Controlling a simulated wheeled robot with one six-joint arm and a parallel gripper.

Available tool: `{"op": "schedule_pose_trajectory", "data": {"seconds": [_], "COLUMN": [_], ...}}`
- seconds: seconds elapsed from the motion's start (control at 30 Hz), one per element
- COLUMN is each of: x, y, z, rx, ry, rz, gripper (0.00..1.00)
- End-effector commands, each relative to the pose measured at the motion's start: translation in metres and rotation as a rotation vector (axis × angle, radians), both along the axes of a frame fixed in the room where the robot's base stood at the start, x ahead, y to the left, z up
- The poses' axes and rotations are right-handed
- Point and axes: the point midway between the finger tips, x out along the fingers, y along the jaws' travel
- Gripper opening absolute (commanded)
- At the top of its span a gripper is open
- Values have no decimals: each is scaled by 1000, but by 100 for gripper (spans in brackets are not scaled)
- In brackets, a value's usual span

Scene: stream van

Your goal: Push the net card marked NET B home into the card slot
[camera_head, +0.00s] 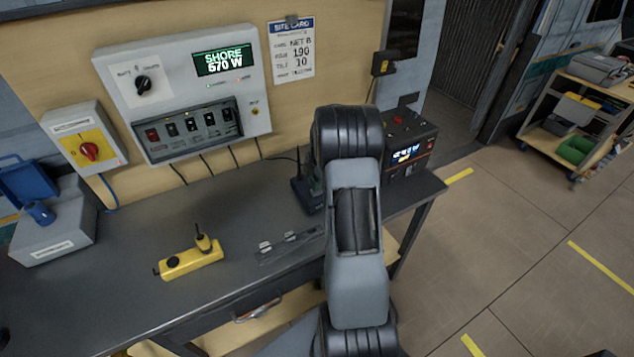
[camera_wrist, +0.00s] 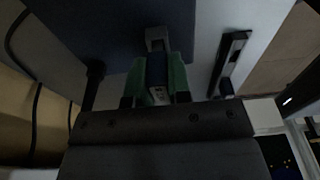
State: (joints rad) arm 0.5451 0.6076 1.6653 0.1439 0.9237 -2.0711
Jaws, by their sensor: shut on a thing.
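In the wrist view my gripper (camera_wrist: 157,72) has green fingers shut on a small dark card (camera_wrist: 157,68) with a pale end. No marking on it is readable. A grey piece (camera_wrist: 156,38) lies just beyond the fingertips, by the edge of a dark blue-black box (camera_wrist: 95,25). I cannot tell whether the card is inside a slot or only at its mouth. In the head view a dark unit with antennas (camera_head: 306,192) stands on the bench beside my arm. My arm hides the gripper and most of that area.
A dark rack (camera_head: 288,246) with small pale pieces lies on the bench (camera_head: 120,310). A black power unit (camera_head: 408,145) stands right of my arm. Cables hang below the wall panel (camera_head: 180,85).

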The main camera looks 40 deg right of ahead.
Motion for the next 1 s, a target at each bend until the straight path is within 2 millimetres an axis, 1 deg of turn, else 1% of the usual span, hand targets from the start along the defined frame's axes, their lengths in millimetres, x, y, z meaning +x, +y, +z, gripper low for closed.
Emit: {"op": "schedule_pose_trajectory", "data": {"seconds": [0.43, 0.67, 1.0], "x": [0, 0, 0], "y": [0, 0, 0], "z": [-11, -10, -15], "rx": [0, 0, 0], "ry": [0, 0, 1], "rz": [0, 0, 0], "gripper": [0, 0, 0]}}
